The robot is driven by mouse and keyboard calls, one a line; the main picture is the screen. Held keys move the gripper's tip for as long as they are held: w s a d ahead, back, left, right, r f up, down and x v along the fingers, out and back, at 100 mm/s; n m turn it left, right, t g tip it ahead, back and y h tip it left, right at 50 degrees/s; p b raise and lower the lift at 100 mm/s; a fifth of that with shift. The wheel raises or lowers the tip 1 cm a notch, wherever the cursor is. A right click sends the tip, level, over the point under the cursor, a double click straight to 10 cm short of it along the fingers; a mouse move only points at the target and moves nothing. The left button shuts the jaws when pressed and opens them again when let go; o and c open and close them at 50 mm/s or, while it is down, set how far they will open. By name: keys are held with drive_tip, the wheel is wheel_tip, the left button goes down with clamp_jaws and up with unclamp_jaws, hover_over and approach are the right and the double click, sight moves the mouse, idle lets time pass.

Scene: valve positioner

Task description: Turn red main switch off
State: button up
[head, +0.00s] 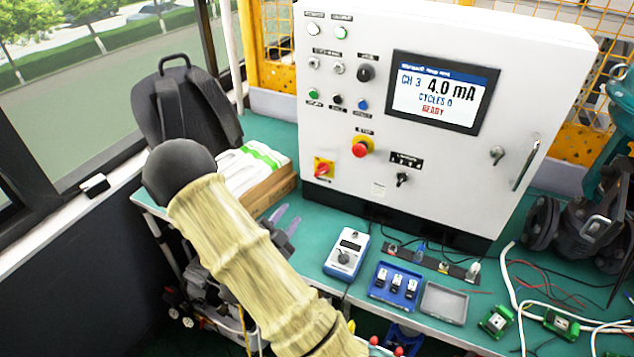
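The red main switch (322,170) is a red rotary handle on a yellow plate at the lower left of the white control cabinet's front. Its handle looks slanted, but its exact position is too small to read. The cabinet's screen (443,92) is lit and shows "CH 3 4.0 mA", "CYCLES 0" and "READY". My gripper (285,220) shows partly behind my tan-sleeved arm, below and left of the switch. Its two pale fingertips are apart with nothing visible between them. It is clear of the switch; the rest of the gripper is hidden.
A red mushroom button (361,148) on yellow sits right of and above the switch. A black selector (402,179) is further right. On the green bench stand a cardboard box (270,188), a blue-white meter (347,254) and a blue tray (380,293). A black backpack (185,110) stands left.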

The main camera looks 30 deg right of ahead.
sight(319, 174)
drive_tip(key=p+x, duration=0.4)
drive_tip(key=x, duration=1.3)
drive_tip(key=shift+w+d, duration=0.2)
clamp_jaws()
